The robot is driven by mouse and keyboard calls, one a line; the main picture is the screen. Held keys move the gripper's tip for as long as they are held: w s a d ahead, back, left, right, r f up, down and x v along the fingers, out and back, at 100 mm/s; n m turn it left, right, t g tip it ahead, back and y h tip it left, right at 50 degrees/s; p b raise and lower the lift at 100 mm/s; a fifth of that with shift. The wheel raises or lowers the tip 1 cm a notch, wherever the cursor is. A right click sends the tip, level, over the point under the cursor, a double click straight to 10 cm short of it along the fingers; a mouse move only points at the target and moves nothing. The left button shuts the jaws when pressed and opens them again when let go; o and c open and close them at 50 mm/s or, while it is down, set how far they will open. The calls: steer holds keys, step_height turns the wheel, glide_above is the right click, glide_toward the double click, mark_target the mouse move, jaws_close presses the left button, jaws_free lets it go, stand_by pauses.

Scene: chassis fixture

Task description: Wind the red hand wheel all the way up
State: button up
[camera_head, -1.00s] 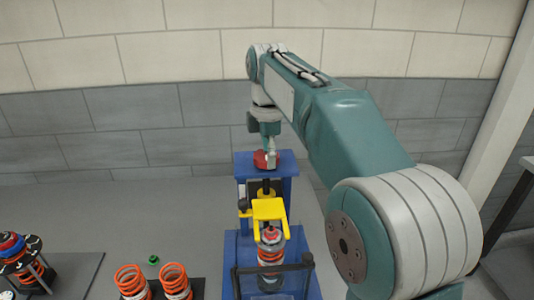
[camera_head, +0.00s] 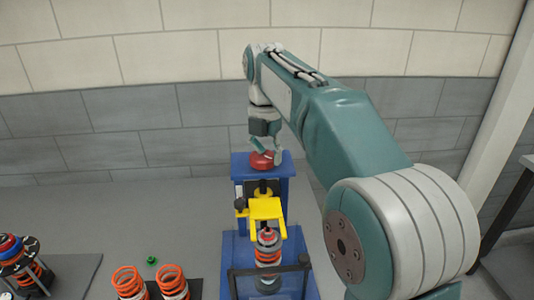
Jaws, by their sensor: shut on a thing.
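The red hand wheel (camera_head: 261,161) sits on top of the blue press frame (camera_head: 284,167). My gripper (camera_head: 265,153) points down at the wheel from above, with its fingers at the wheel, shut on it and hiding part of it. Below the wheel, a yellow bracket (camera_head: 266,208) sits over an upright strut with an orange-red coil spring (camera_head: 268,256) in the frame.
Two orange springs (camera_head: 172,276) stand on a dark plate at the lower left, with a small green part (camera_head: 151,260) behind them. Another spring assembly (camera_head: 22,260) stands at the far left. A dark bar (camera_head: 262,270) crosses the fixture's front. A wall stands behind.

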steer(key=n, duration=0.3)
steer(key=shift+w+a+n, duration=0.15)
steer(key=shift+a+n, duration=0.15)
steer(key=shift+a, duration=0.05)
steer(key=n, duration=0.4)
steer(key=shift+a+f, duration=0.1)
steer(key=o, duration=1.3)
steer(key=shift+a, duration=0.15)
steer(key=shift+c, duration=0.2)
steer(key=shift+a, duration=0.2)
steer(key=shift+d, duration=0.25)
steer(key=shift+d, duration=0.1)
